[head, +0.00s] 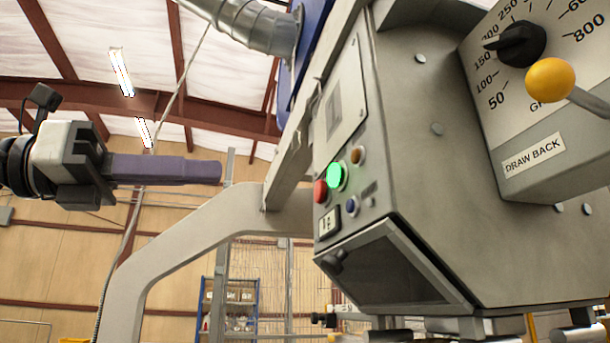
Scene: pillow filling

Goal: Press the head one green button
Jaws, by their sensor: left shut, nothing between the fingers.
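The green button (336,176) glows bright green on the narrow side panel of the grey machine (420,170). A red button (320,191) sits just below and left of it, an amber one (357,155) above and right, and a blue one (351,206) below. My left gripper (218,171) comes in from the left with its purple fingers closed together, pointing right toward the panel. Its tip looks apart from the green button, with a clear gap to its left in the picture. My right gripper is not in view.
A dial with a black knob (520,45) and a yellow ball-ended lever (550,79) are on the machine's right part, above a "DRAW BACK" label. A curved grey frame (190,250) runs below my left gripper. A blue shelf rack (229,306) stands behind.

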